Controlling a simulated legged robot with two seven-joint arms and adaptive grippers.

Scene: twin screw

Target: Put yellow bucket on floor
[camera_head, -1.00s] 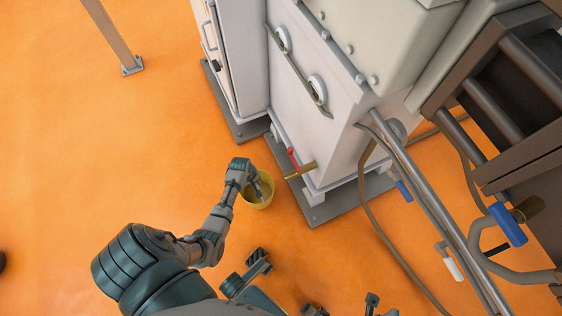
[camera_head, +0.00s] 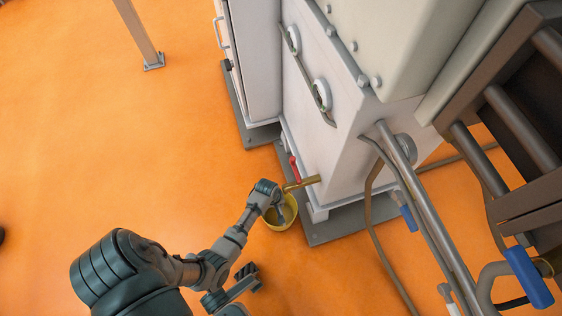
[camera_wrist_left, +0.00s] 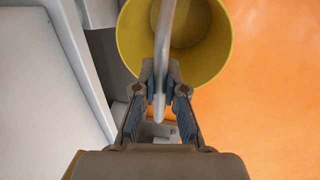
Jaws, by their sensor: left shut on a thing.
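The yellow bucket (camera_head: 289,220) hangs from my left gripper (camera_head: 276,203) in the head view, just below the brass spout with the red handle. In the left wrist view the bucket (camera_wrist_left: 222,45) shows from above, its inside looking empty. The left gripper (camera_wrist_left: 160,92) is shut on the grey bucket handle (camera_wrist_left: 163,45), which runs between its fingertips. I cannot tell how far the bucket's bottom is from the floor.
The brass spout (camera_head: 301,184) with its red lever (camera_head: 294,168) sticks out of the white machine (camera_head: 322,150). The machine's grey base plate (camera_head: 336,227) lies right of the bucket. The orange floor (camera_head: 130,160) is clear to the left. Hoses and pipes (camera_head: 401,155) stand at right.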

